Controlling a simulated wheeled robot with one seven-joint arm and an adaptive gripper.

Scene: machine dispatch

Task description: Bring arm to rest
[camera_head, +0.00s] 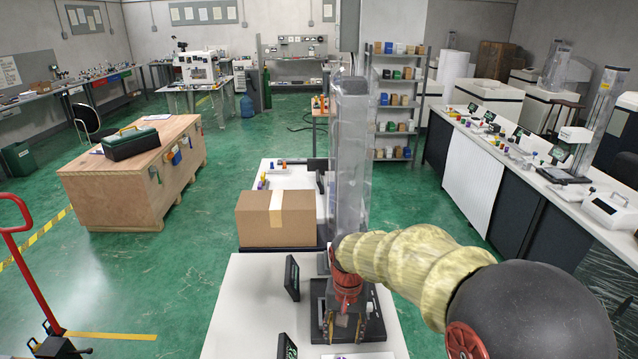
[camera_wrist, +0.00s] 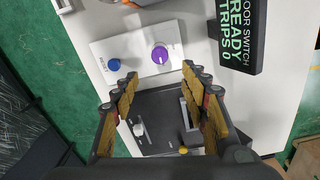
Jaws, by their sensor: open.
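My arm reaches in from the lower right of the head view, wrapped in a ribbed yellowish cover. My gripper (camera_head: 342,322) points down over the near white table (camera_head: 240,310), close to a dark machine base. In the wrist view my gripper (camera_wrist: 160,74) is open, its two fingers apart with nothing between them. Beyond the fingertips is a white panel (camera_wrist: 135,48) with a blue knob (camera_wrist: 114,64) and a purple knob (camera_wrist: 160,54). A dark fixture (camera_wrist: 165,108) lies below and between the fingers. Whether the fingers touch anything is unclear.
A black display (camera_wrist: 238,35) reading "DOOR SWITCH READY TRIPS 0" stands beside the panel. A tall transparent column (camera_head: 350,150) rises just behind my gripper. A cardboard box (camera_head: 277,218) sits beyond the near table. A wooden crate (camera_head: 130,185) stands left; green floor between is open.

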